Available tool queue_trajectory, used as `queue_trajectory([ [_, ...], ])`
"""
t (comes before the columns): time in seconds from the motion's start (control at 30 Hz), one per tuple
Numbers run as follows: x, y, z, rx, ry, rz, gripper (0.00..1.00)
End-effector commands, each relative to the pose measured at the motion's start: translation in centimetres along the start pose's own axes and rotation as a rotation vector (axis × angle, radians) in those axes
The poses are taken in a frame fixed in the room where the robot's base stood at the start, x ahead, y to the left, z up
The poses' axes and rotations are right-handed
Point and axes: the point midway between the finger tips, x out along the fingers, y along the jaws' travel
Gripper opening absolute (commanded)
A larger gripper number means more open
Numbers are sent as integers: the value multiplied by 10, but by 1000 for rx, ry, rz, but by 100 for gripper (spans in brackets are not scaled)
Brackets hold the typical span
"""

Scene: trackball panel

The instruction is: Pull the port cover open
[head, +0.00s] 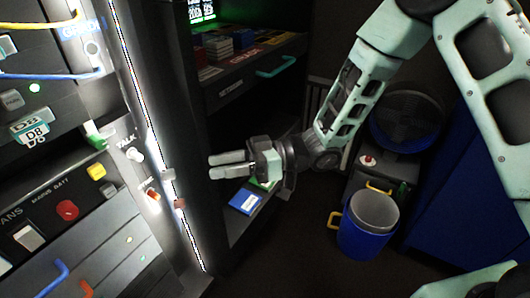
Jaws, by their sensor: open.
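My gripper (212,167) is in the middle of the head view, with its two pale fingers pointing left toward the dark edge of the panel. The fingers are parallel with a narrow gap between them, and nothing shows between them. The control panel (92,225) fills the left side and is seen at a steep slant. I cannot pick out the port cover for certain on it. The gripper appears to be apart from the panel, to the right of its lit edge strip (150,135).
The panel carries a red button (67,210), a yellow button (96,172) and a blue handle (50,280). Behind are a drawer with a teal handle (276,67) and a blue box (245,202). A blue bucket (366,238) stands on the floor at right.

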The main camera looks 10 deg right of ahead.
Motion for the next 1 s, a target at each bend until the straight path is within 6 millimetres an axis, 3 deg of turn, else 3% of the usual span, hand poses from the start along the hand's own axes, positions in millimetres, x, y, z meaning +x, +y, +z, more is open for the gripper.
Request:
queue_trajectory([
  [0.2,-50,1,-2,2,1,4,41],
  [0.4,-78,1,-1,1,2,3,41],
  [0.8,-87,0,0,0,0,0,41],
  [0.83,-87,0,0,0,0,0,38],
  [0.97,-86,0,0,0,0,0,2],
  [1.0,-86,0,0,0,0,0,0],
])
